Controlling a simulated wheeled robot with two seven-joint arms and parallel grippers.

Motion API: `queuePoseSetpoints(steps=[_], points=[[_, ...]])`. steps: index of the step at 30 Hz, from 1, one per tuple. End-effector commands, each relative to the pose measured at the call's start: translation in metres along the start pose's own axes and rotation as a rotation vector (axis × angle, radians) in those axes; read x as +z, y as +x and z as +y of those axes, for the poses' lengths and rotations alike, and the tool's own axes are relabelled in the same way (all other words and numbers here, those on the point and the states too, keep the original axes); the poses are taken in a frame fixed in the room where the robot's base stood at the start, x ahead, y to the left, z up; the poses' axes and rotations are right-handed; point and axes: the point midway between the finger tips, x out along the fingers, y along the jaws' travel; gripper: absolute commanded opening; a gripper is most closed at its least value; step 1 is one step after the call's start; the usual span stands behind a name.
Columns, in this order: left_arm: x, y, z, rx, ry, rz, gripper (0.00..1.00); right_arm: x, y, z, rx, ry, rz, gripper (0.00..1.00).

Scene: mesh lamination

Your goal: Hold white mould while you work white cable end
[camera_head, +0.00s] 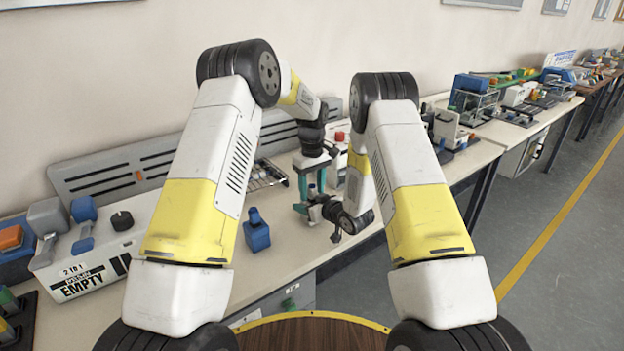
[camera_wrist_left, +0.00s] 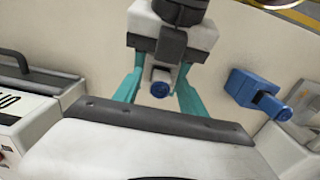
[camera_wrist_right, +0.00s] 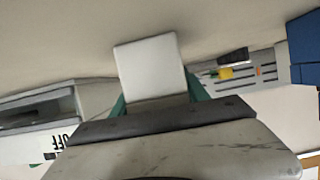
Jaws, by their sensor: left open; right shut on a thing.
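The white mould (camera_wrist_right: 150,68) is a plain pale block in the right wrist view. My right gripper (camera_wrist_right: 158,98) is shut on it, with a teal finger on each side. My left gripper (camera_head: 312,188) points down over the bench, close to my right gripper (camera_head: 318,210). I cannot tell whether this piece is the white cable end. A gap shows beside it.
A blue container (camera_head: 257,236) stands on the bench left of the grippers; it also shows in the left wrist view (camera_wrist_left: 245,88). A white box marked EMPTY (camera_head: 90,262) stands further left. A wire rack (camera_head: 262,176) lies behind. Bare bench lies around the blue container.

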Motion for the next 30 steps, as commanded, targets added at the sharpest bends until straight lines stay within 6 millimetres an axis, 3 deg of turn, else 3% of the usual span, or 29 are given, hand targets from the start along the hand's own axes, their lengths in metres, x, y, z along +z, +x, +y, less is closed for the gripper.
queuePoseSetpoints(steps=[11,19,21,22,25,30], points=[[0.0000,0.0073,-0.0001,0.000,0.001,0.000,0.49,-0.0003,0.0000,0.0002,0.000,0.000,0.001,0.00],[0.0000,0.0069,0.0000,0.001,0.001,0.000,0.00,-0.0003,0.0000,0.0002,0.000,0.000,0.001,0.00],[0.0000,0.0069,0.0000,0.001,0.001,0.000,0.00,-0.0003,0.0000,0.0002,0.000,0.000,0.001,0.00],[0.0000,0.0068,0.0000,0.001,0.001,0.000,0.21,-0.0003,0.0000,0.0002,0.000,0.000,0.001,0.00],[0.0000,0.0068,0.0000,0.001,0.001,0.000,0.02,-0.0003,0.0000,0.0002,0.000,0.000,0.001,0.00],[0.0000,0.0067,0.0001,0.001,0.001,0.000,0.00,-0.0003,0.0000,0.0002,0.000,0.000,0.001,0.00]])
